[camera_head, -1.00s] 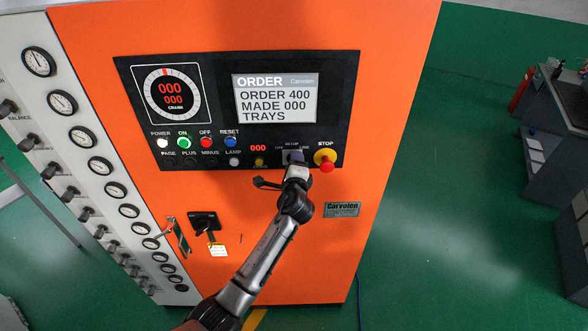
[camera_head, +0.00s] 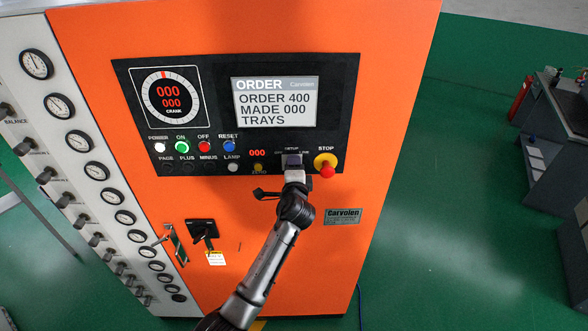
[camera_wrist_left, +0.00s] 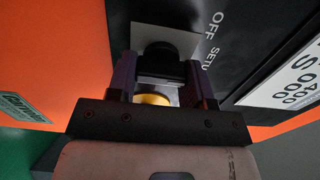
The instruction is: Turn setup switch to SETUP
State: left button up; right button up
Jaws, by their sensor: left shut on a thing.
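The setup switch (camera_wrist_left: 161,56) is a dark round knob on a light grey plate (camera_wrist_left: 183,38), seen in the left wrist view. The letters OFF and part of SETUP show beside it. My left gripper (camera_wrist_left: 162,76) has its purple fingers on either side of the knob and is shut on it. In the head view, the left gripper (camera_head: 293,162) is at the lower part of the black panel (camera_head: 215,75), just below the SETUP label. It hides the switch there, so I cannot tell which way the switch points. My right gripper is out of view.
The yellow-based red STOP button (camera_head: 326,163) is close to the right of my gripper. A yellow button (camera_head: 258,168) lies to its left. Below are a black handle (camera_head: 203,231) and a nameplate (camera_head: 343,217) on the orange cabinet (camera_head: 370,120).

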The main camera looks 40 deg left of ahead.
pick_arm(q)
jog(key=o, duration=0.9)
jog(key=shift+b+v, duration=1.05)
jog(key=shift+v, duration=5.85)
